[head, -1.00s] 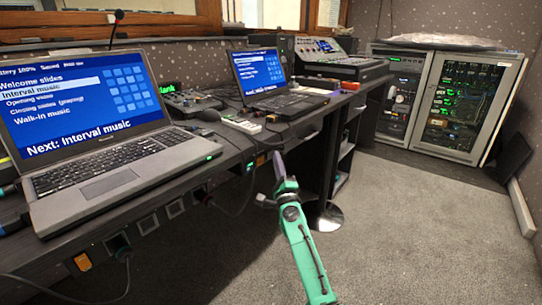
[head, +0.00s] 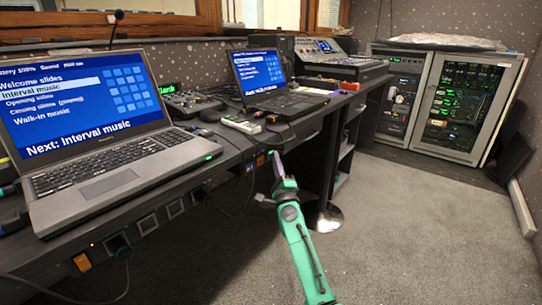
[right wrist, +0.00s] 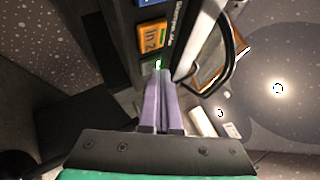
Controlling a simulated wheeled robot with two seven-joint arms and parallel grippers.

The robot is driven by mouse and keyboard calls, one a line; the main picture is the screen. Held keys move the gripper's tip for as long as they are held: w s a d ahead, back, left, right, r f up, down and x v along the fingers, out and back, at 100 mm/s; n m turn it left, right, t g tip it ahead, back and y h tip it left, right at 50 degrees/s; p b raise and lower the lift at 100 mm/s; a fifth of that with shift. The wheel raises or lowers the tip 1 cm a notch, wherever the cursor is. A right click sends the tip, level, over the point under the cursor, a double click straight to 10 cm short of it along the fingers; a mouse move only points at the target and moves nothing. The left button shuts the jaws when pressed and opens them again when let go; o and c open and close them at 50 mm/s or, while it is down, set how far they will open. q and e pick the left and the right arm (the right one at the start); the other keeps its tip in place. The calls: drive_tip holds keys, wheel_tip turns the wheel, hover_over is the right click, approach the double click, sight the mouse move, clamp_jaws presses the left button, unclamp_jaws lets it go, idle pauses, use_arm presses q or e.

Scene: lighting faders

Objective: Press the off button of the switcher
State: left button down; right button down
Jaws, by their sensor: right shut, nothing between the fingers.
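The switcher (right wrist: 143,30) is a dark panel with a blue button, an orange button marked "In 2" (right wrist: 152,38) and a small green-lit spot (right wrist: 157,65) at its near end. In the head view its orange button (head: 261,159) shows small under the desk's front edge. My right gripper (right wrist: 162,76) is shut and empty, its purple fingers pointing at the green-lit end. The tips overlap that end, and I cannot tell whether they touch. In the head view my right gripper (head: 276,158) is beside the desk front. No off label is readable. My left gripper is out of view.
A large laptop (head: 115,165) and a smaller laptop (head: 272,90) stand on the dark desk (head: 225,150). A mixing console (head: 335,62) is at the back. A rack cabinet (head: 455,105) stands at the far wall. The carpet to the right is clear.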

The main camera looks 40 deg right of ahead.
drive_tip(key=shift+s+d, duration=0.15)
drive_tip(key=shift+s, duration=0.45)
drive_tip(key=s, duration=0.2)
drive_tip(key=s+d+p, duration=0.1)
drive_tip(key=s, duration=0.1)
drive_tip(key=shift+s+d, duration=0.2)
drive_tip(key=shift+s, duration=0.2)
idle(0.6)
